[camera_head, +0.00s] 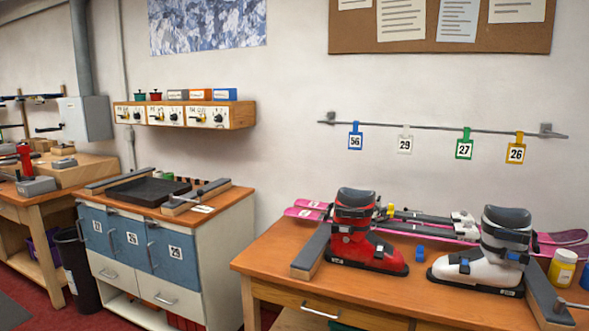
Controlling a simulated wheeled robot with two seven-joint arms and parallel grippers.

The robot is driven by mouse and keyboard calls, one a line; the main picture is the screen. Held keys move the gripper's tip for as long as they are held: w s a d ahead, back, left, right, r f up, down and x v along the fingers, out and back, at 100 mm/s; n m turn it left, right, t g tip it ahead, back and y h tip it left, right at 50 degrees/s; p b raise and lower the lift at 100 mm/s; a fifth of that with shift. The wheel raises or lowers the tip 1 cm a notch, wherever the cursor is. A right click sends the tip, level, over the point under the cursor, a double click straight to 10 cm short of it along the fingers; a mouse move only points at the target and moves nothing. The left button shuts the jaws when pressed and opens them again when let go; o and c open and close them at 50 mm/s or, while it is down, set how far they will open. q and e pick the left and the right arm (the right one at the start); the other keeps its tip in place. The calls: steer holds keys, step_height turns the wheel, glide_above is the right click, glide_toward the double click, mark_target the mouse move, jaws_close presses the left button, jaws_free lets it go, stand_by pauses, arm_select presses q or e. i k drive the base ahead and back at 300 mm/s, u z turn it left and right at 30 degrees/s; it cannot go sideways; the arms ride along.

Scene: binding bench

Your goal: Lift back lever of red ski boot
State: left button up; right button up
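A red ski boot (358,238) with a black liner and black sole stands upright on the wooden bench (275,245). Its toe points to the right and its heel is at the left. Buckles show on its shaft and front. I cannot make out a separate back lever on it; a small yellow part (390,211) shows just behind the shaft, but I cannot tell what it belongs to. Neither of my grippers is in view, and nothing touches the boot from above.
A white boot (490,258) stands to the right, with a small blue object (420,250) between the boots. Pink skis (303,210) lie behind. A grey bar (312,251) is close to the red boot's left. A yellow jar (562,268) stands far right.

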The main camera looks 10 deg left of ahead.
mark_target(326, 215)
steer(key=u, duration=1.25)
steer(key=i, duration=1.1)
steer(key=z, duration=0.85)
steer(key=i, duration=0.3)
steer(key=z, duration=0.2)
